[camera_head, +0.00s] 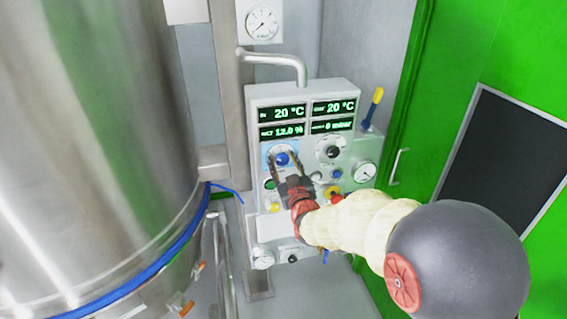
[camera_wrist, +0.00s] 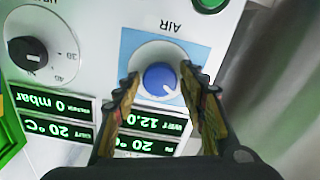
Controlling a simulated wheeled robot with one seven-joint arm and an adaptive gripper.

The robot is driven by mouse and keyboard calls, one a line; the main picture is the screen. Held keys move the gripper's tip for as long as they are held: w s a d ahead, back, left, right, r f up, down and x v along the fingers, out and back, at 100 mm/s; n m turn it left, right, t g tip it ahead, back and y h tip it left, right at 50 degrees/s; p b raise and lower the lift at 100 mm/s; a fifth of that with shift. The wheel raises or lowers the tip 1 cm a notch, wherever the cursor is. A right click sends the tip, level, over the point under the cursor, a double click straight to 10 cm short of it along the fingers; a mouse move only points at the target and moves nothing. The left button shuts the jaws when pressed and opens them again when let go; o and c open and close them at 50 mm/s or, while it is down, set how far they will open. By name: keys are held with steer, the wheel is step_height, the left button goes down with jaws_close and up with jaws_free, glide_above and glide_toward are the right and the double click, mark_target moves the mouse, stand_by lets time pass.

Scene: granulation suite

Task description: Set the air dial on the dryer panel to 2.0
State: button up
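The air dial is a blue knob (camera_wrist: 160,78) on a pale round plate within a light blue square. The word AIR appears upside down above it in the wrist view. A small white mark shows at the knob's lower right there; no scale numbers are readable. The dial also shows at the upper left of the dryer panel (camera_head: 282,232) in the head view. My gripper (camera_head: 284,160) is open, and in the wrist view its two fingertips (camera_wrist: 161,75) stand on either side of the knob with visible gaps. I cannot tell how far they are from the panel face.
A black dial (camera_wrist: 28,52) sits beside the air dial. Displays (camera_head: 306,118) are above the dials, reading 20 °C twice, 12.0 % and 0 mbar. Several buttons and a gauge (camera_head: 364,172) are lower and to the right. A large steel vessel (camera_head: 95,130) stands left, a green door (camera_head: 460,60) right.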

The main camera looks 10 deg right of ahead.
steer(key=c, duration=0.8)
steer(key=shift+c, duration=0.2)
steer(key=shift+f+m+b, duration=0.1)
steer(key=shift+m+b, duration=0.2)
steer(key=shift+b, duration=0.3)
steer(key=shift+f+m+b, duration=0.1)
steer(key=shift+m+b, duration=0.5)
steer(key=shift+b, duration=0.3)
steer(key=m+b, duration=0.4)
steer(key=b, duration=0.1)
steer(key=shift+b, duration=0.35)
steer(key=m+b, duration=0.5)
steer(key=shift+m, duration=0.4)
steer(key=shift+b, duration=0.3)
steer(key=o, duration=1.2)
steer(key=shift+c, duration=0.2)
